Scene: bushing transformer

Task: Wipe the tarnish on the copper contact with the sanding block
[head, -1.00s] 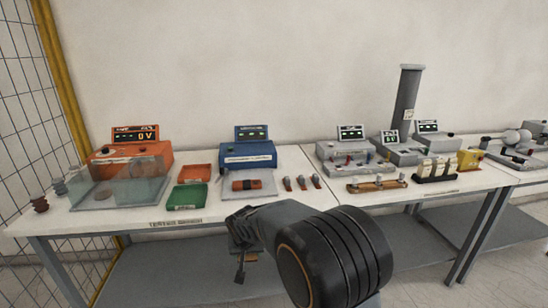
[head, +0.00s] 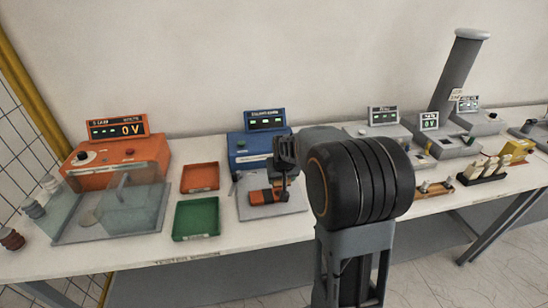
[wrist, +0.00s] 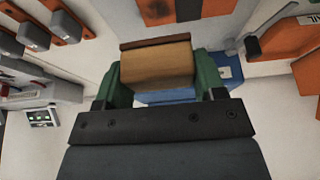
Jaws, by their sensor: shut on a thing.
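My gripper (head: 287,158) is over the grey plate (head: 290,208) in front of the blue unit. In the wrist view its green fingers (wrist: 158,88) are shut on the sanding block, a tan block (wrist: 158,66) with a dark brown edge strip. The copper contact, an orange-brown bar (head: 262,197), lies on the grey plate, partly hidden by my gripper. In the wrist view the copper contact (wrist: 215,8) shows at the top edge with a dark patch on it. The block appears apart from the contact in the wrist view; the height gap is unclear.
The blue unit (head: 252,147) stands just behind the plate. A green tray (head: 197,218) and an orange tray (head: 200,177) lie to its left. An orange tester (head: 120,155) stands far left.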

